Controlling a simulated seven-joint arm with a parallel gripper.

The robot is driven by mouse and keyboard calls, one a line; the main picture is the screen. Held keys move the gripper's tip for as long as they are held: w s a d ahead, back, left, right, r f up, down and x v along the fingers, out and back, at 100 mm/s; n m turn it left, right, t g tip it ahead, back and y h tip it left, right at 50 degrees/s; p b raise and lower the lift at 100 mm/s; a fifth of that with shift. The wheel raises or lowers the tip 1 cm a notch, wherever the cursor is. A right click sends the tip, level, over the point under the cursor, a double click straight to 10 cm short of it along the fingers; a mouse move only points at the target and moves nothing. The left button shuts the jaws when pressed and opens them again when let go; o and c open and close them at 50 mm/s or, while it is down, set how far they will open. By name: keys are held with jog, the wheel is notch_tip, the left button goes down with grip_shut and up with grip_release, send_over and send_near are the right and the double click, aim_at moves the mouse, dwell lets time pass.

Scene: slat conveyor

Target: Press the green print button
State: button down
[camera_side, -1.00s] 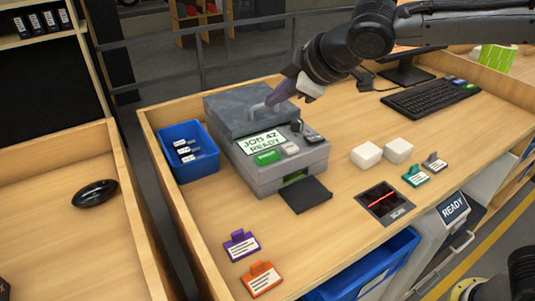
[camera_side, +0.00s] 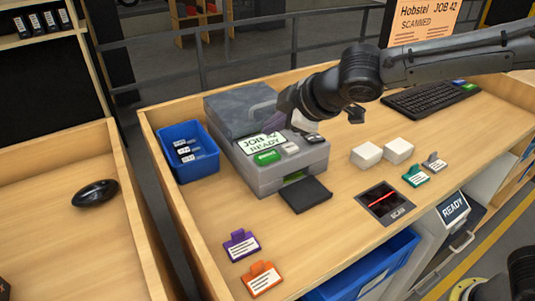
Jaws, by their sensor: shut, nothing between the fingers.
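The green print button (camera_side: 267,157) is on the sloped front panel of the grey label printer (camera_side: 262,184), to the left of smaller light and dark buttons. The printer's small screen (camera_side: 262,142) reads "JOB 42 READY" and is partly covered by my arm. My gripper (camera_side: 284,123) is above the right part of the printer, behind and to the right of the green button. Its fingers are mostly hidden behind the dark wrist, and I cannot see contact with the printer. The green button is in full view, with nothing on it.
A blue bin (camera_side: 189,166) with labels stands left of the printer. A black output tray (camera_side: 305,194) juts from its front. Two white blocks (camera_side: 366,155), a scan window (camera_side: 392,201) and a keyboard (camera_side: 431,97) lie to the right. Purple (camera_side: 241,245) and orange (camera_side: 262,278) tags lie in front.

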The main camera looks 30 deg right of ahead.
aim_at(272, 157)
jog(key=shift+f, duration=1.75)
jog(key=shift+f, duration=0.2)
dwell(0.6)
jog(key=shift+f, duration=0.2)
jog(key=shift+f, duration=0.5)
dwell(0.9)
jog(key=shift+r, duration=3.4)
